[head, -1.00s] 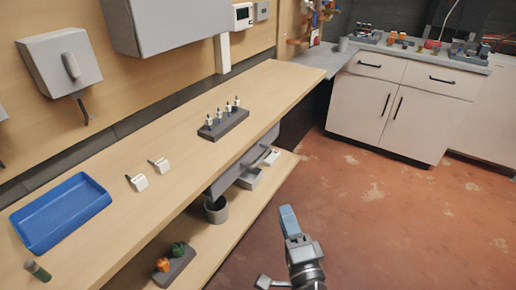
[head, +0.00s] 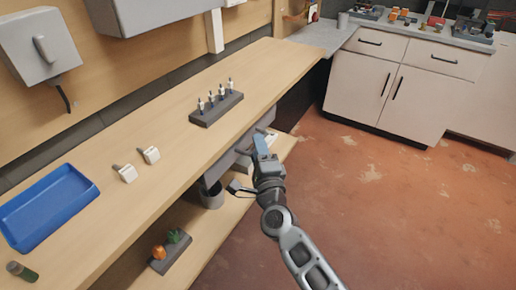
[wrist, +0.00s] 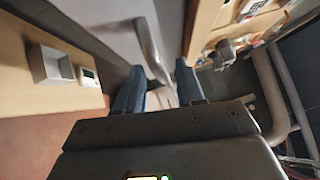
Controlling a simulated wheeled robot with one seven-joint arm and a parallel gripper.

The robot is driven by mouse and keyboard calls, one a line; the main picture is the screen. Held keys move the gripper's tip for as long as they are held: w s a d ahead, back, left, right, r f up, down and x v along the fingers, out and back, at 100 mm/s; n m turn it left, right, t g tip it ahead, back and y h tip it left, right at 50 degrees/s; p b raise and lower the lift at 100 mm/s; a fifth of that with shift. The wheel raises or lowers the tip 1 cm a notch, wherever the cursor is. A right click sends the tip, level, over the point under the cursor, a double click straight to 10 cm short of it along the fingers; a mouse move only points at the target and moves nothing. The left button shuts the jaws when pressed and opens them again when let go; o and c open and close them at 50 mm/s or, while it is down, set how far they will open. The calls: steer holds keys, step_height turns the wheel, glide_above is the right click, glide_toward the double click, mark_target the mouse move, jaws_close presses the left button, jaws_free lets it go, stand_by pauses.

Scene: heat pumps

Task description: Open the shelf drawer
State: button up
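The grey shelf drawer (head: 213,174) hangs under the wooden workbench, partly hidden behind my gripper in the head view. It looks shut. In the wrist view, its grey front (wrist: 100,22) fills the upper middle, and a curved grey bar handle (wrist: 150,48) stands out from it. My gripper (head: 261,143) is at the drawer's front, seen from above. In the wrist view, the two blue fingers of my gripper (wrist: 158,82) are apart, with the lower end of the handle between them. I cannot tell whether either finger touches it.
The workbench top (head: 150,190) holds a blue tray (head: 45,207), white-handled items and a dark rack of small bottles (head: 216,108). A lower shelf (head: 205,235) carries a grey pot (head: 212,195) and a dark block with coloured pieces. Red floor is free to the right.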

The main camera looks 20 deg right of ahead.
steer(key=shift+w, duration=0.1)
jaws_close()
stand_by(0.3)
